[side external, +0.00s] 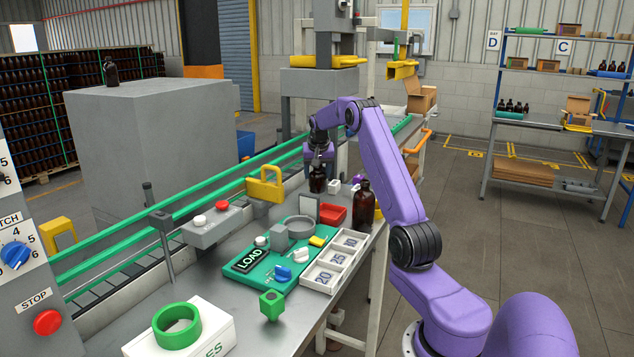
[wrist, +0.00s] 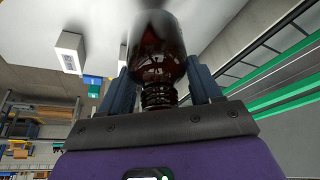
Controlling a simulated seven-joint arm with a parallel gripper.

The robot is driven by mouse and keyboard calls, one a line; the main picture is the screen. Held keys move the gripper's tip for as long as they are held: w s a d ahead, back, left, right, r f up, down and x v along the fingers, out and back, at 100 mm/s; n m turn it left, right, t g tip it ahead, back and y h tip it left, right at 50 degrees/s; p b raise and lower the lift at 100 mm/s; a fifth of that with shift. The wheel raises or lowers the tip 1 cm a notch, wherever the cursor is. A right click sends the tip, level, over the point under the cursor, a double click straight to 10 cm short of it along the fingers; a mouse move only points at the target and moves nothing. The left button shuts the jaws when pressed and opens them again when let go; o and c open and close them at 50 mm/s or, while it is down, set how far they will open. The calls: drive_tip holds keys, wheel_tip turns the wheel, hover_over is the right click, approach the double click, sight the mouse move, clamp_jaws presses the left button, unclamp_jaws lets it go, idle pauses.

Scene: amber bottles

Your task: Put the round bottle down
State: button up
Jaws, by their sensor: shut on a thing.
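My gripper (side external: 319,163) points down and is shut on a dark amber round bottle (side external: 318,181), gripping it at the neck. In the wrist view the bottle (wrist: 158,55) stands between the two dark fingers (wrist: 160,88), with its threaded neck towards the palm. The bottle looks upright, over the far end of the grey bench (side external: 235,282). I cannot tell whether its base touches the bench. A second, larger amber bottle (side external: 362,205) stands on the bench to the right of it, apart from it.
Small white blocks (side external: 335,186) stand close to the held bottle. A green-railed conveyor (side external: 200,192) runs along the left. My arm passes close to the larger bottle.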

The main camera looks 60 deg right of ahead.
sight(317, 180)
drive_tip(key=shift+w+d+f, duration=0.1)
drive_tip(key=shift+d+f, duration=0.05)
drive_tip(key=shift+f, duration=1.7)
drive_tip(key=o, duration=1.1)
drive_tip(key=shift+f, duration=0.15)
drive_tip(key=v, duration=1.2)
drive_tip(key=shift+r, duration=0.25)
drive_tip(key=shift+d, duration=0.15)
